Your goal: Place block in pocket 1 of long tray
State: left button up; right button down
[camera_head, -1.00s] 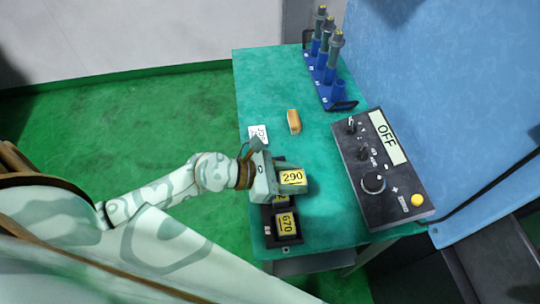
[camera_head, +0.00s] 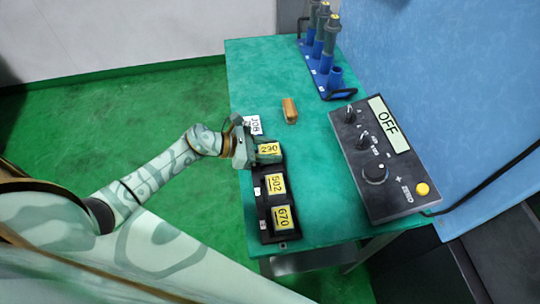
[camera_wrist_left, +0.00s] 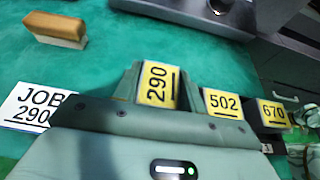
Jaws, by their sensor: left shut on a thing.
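My left gripper (camera_head: 254,150) is shut on the block with the yellow 290 label (camera_head: 269,149), at the far end of the black long tray (camera_head: 262,208). I cannot tell whether this block is in the end pocket or just above it. The block labelled 502 (camera_head: 275,184) sits in the middle of the tray and the one labelled 670 (camera_head: 284,217) at the near end. In the left wrist view the 290 label (camera_wrist_left: 158,83) shows between the fingers, with 502 (camera_wrist_left: 222,103) and 670 (camera_wrist_left: 273,113) to its right. My right gripper is out of view.
A white JOB 290 card (camera_head: 253,125) lies beyond the tray. A wooden-backed brush-like piece (camera_head: 290,110) lies on the green table (camera_head: 250,75). A control box marked OFF (camera_head: 385,165) stands right, and a blue rack (camera_head: 322,70) stands at the back.

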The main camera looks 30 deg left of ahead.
pick_arm(q)
jog(key=shift+d+f, duration=0.1)
jog(key=shift+f, duration=0.8)
jog(key=shift+f+b, duration=0.2)
jog(key=shift+b, duration=0.1)
jog(key=o, duration=1.2)
jog(key=shift+r, duration=0.25)
jog(key=v, duration=1.2)
jog(key=shift+p, duration=0.3)
